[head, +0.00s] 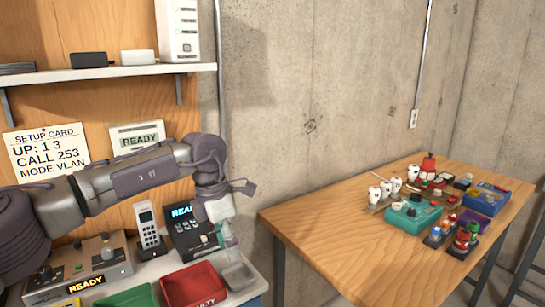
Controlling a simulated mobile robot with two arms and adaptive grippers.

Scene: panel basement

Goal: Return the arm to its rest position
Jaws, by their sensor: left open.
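My left arm comes in from the left and reaches across in front of the wooden panel. Its gripper (230,243) points down over the right end of the shelf bench, above a small grey tray (239,277). The gripper is open, and I see nothing between its fingers. It hangs just to the right of a dark phone unit (188,229) with a lit screen; part of this unit is behind the gripper. My right gripper is not in view.
A cordless handset (147,225), a grey box reading READY (88,268), a red bin (194,286) and a green bin (128,298) crowd the bench. A shelf (110,72) is above. A wooden table (335,222) with small items stands right, beyond a gap.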

